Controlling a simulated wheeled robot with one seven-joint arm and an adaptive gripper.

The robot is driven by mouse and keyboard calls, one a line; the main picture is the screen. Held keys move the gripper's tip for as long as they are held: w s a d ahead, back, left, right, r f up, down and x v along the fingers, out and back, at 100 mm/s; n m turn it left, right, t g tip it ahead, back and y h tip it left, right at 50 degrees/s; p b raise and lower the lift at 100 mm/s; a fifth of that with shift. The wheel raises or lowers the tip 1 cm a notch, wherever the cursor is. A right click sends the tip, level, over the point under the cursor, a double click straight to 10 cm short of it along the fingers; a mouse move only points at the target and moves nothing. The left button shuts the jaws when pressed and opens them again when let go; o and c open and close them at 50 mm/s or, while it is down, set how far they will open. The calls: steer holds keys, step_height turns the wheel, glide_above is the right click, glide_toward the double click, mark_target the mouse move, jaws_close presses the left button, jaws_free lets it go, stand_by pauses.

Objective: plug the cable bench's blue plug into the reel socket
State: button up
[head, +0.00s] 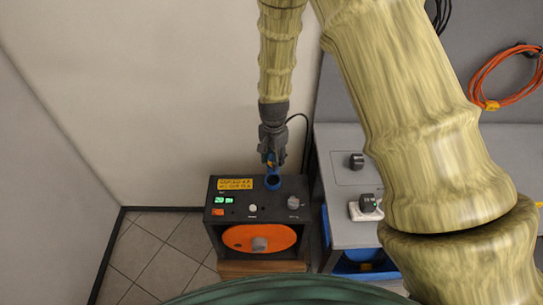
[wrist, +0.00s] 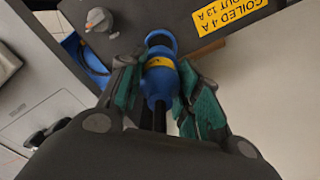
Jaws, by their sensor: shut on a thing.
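The blue plug (wrist: 158,82) with a yellow band is between my gripper's fingers in the wrist view, its dark cable running back towards the wrist. My gripper (wrist: 155,85) is shut on it. In the head view my gripper (head: 271,158) hangs pointing down over the reel box (head: 215,240), mostly hiding the plug. The blue reel socket (head: 272,182) stands on the box's top, just below the gripper, and looks apart from the plug. In the wrist view the round socket (wrist: 160,39) shows just past the plug's front end; the exact gap is hard to tell.
The box has a grey knob (head: 293,203), a green display (head: 223,200), a yellow label (head: 235,184) and an orange reel face (head: 260,238). The grey bench (head: 345,235) at right carries black fittings (head: 357,160). A coiled orange cable (head: 492,84) hangs at upper right.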

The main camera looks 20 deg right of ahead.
step_height(320, 180, down, 2)
steer(key=shift+w+f+b, duration=0.1)
steer(key=shift+w+b, duration=0.05)
steer(key=shift+b, duration=0.35)
steer(key=shift+f+b, duration=0.6)
steer(key=shift+f, duration=0.9)
steer(key=shift+f+b, duration=0.75)
steer(key=shift+f, duration=0.75)
stand_by(0.7)
steer(key=o, duration=1.7)
steer(key=shift+o, duration=0.2)
steer(key=shift+r, duration=0.1)
